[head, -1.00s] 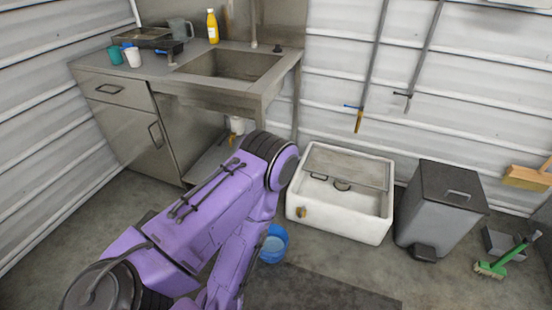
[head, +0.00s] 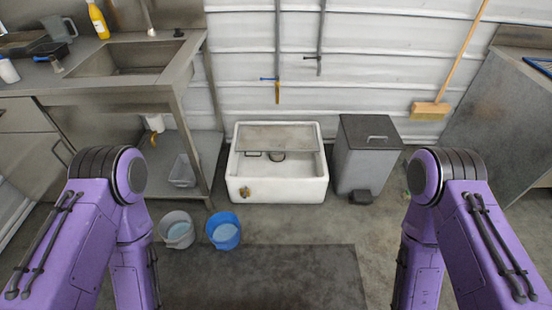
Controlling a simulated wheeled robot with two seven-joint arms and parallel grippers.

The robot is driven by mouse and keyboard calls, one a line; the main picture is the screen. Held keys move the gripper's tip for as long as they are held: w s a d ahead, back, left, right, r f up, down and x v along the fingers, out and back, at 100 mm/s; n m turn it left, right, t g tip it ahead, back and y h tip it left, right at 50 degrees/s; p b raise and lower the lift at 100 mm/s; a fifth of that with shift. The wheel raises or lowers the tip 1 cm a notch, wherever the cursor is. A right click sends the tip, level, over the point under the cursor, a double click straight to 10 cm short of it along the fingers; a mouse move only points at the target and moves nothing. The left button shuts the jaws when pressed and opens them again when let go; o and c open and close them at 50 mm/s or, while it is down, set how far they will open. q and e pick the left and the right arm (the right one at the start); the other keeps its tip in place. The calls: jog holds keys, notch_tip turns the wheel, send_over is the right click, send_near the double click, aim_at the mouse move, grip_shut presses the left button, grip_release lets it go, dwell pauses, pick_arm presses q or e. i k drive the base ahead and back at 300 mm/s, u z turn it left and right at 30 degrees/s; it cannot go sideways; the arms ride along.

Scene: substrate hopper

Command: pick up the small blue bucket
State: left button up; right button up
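The small blue bucket (head: 224,231) stands upright on the floor, left of the middle in the head view, with what looks like water inside. It is close beside a grey bucket (head: 177,230) on its left. My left arm is at the left of the view and my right arm at the right. Both bend downward, and their grippers are out of view below the frame. Neither visible arm part covers the blue bucket.
A white floor sink (head: 277,191) stands behind the bucket against the wall, with a grey pedal bin (head: 366,158) to its right. A steel sink bench (head: 120,80) fills the left. A dark mat (head: 290,280) lies on the floor in front.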

aim_at(223, 229)
jog(key=z, duration=0.45)
jog(key=i, duration=1.65)
jog(key=u, duration=1.7)
